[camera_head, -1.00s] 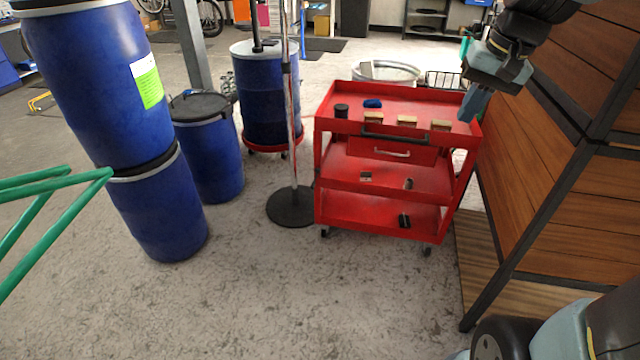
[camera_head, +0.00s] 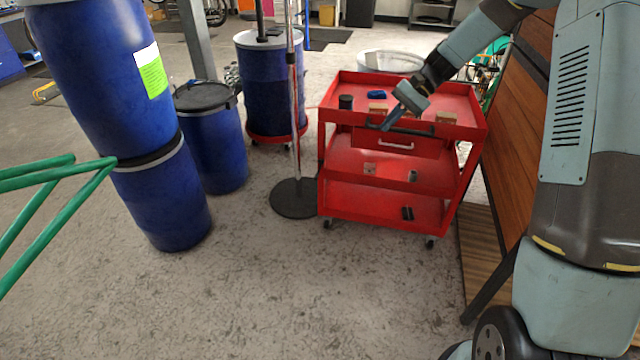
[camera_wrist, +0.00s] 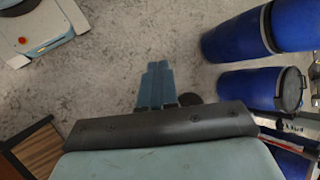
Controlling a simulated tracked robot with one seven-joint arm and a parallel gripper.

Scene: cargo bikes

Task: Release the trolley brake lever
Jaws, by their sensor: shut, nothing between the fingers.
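The red trolley (camera_head: 385,217) stands on its casters in the middle of the head view. It has a top tray, a drawer with a pale handle, and two lower shelves. A dark bar runs along the front of its top. I cannot make out a brake lever; the front casters (camera_head: 430,243) are small and dark. My gripper (camera_head: 387,127) is shut and empty, pointing down in front of the drawer near the dark bar. I cannot tell whether it touches the bar. In the wrist view, my shut fingers (camera_wrist: 155,88) show against the floor.
Several blue barrels (camera_head: 215,150) stand at the left, with green tubes (camera_head: 60,180) nearer. A pole on a round black base (camera_head: 294,198) stands just left of the trolley. A wooden panelled structure (camera_head: 505,150) is close on the right. The floor in front is clear.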

